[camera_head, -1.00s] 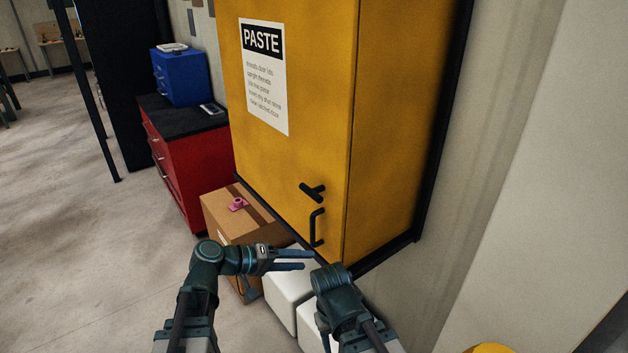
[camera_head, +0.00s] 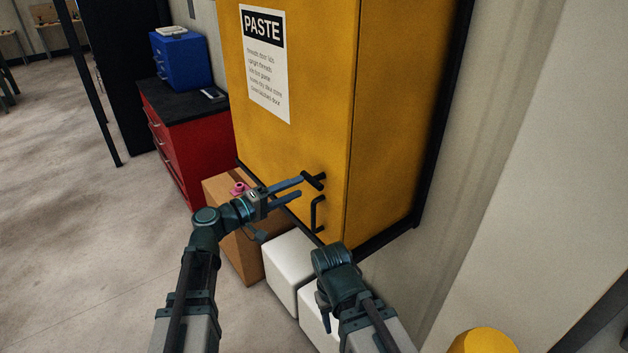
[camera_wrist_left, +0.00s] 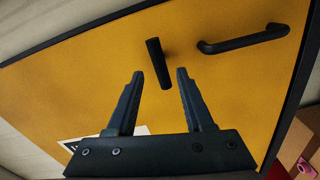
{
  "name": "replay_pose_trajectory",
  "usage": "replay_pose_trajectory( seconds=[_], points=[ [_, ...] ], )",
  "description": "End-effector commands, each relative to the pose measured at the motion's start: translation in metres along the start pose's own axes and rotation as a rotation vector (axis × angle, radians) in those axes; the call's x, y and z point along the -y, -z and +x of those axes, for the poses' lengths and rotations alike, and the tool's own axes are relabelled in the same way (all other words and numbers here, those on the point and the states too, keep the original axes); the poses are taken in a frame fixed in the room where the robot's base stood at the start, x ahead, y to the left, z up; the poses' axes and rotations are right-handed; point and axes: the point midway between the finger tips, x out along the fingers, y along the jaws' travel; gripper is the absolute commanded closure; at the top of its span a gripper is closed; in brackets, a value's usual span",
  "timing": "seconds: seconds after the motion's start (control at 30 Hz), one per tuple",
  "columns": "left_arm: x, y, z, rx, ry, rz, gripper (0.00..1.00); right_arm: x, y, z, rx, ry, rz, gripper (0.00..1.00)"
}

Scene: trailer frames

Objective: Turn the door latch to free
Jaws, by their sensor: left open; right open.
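The door latch (camera_head: 313,181) is a black T-shaped handle on the yellow cabinet door (camera_head: 290,150), above a black pull handle (camera_head: 317,214). My left gripper (camera_head: 300,188) is open, with its fingers pointing at the latch. In the left wrist view the latch (camera_wrist_left: 158,62) stands just beyond and between the two open fingertips (camera_wrist_left: 160,74), and nothing is held. The pull handle (camera_wrist_left: 245,40) shows to its right there. My right gripper (camera_head: 324,306) is low in the head view, beside the white boxes, pointing down; its fingers are mostly hidden by its wrist.
A cardboard box (camera_head: 245,258) with a pink object (camera_head: 238,188) on it and white boxes (camera_head: 288,266) stand below the cabinet. A red drawer unit (camera_head: 185,150) carries a blue box (camera_head: 180,63). The floor at left is clear. A yellow rounded object (camera_head: 483,342) is at bottom right.

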Motion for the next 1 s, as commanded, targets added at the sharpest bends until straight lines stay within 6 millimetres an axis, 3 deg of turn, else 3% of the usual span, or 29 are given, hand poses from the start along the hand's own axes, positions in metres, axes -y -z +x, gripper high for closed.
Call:
replay_pose_trajectory(
  seconds=[0.1,0.33,0.83,1.0],
  points=[
    [0.000,0.001,0.026,0.003,0.000,0.000,0.48,0.000,0.000,0.000,0.000,0.000,0.000,0.50],
    [0.000,0.001,0.057,0.002,0.000,0.000,0.48,0.000,0.000,0.000,0.000,0.000,0.000,0.50],
    [0.000,0.000,0.068,0.000,0.001,0.000,0.48,0.000,0.000,0.000,0.000,0.000,0.000,0.50],
    [0.000,0.000,0.068,0.000,0.001,0.000,0.79,0.000,0.000,0.000,0.000,0.000,0.000,0.50]
  ],
)
